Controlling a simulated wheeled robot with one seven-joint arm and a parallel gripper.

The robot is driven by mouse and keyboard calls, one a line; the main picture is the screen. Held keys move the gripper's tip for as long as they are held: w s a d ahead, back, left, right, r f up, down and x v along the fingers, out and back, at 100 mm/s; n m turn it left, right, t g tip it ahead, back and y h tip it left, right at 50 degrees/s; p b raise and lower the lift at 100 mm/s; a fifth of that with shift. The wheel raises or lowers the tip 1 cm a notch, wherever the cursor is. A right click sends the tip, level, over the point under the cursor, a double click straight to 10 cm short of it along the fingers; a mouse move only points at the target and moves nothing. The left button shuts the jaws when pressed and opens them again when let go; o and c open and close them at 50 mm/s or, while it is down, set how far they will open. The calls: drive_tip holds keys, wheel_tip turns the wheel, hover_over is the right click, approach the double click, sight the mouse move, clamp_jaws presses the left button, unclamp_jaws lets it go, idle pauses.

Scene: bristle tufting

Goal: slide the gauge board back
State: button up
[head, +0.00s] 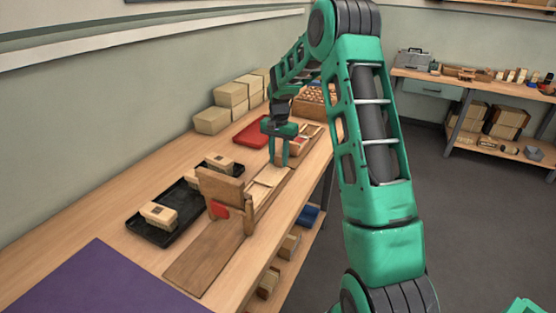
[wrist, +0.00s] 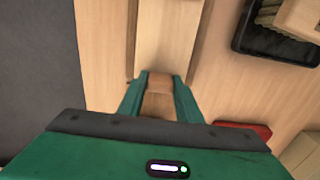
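The gauge board looks to be the pale flat board (head: 267,180) lying lengthwise on a darker wooden base on the bench; it also shows in the wrist view (wrist: 166,40). A small brown wooden block (wrist: 159,84) stands at its end, between my fingers. My gripper (head: 280,153) points down over the far part of the board, and its fingers touch both sides of the block in the wrist view (wrist: 160,90). It looks shut on the block. Whether block and board are one piece is hard to tell. The fingertips' lower ends are partly hidden.
An upright wooden frame (head: 220,187) with a red patch stands on the base nearer the camera. A black tray (head: 172,228) with brush blocks lies left of it. A red tray (head: 250,132), stacked boxes (head: 212,120) and a purple mat (head: 95,280) share the bench.

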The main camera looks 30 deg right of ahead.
drive_tip(key=o, duration=0.4)
drive_tip(key=shift+w+a, duration=0.1)
drive_tip(key=shift+a, duration=0.05)
drive_tip(key=shift+r, duration=0.1)
wheel_tip(320, 180, up, 11)
drive_tip(key=shift+f, duration=0.2)
idle(0.4)
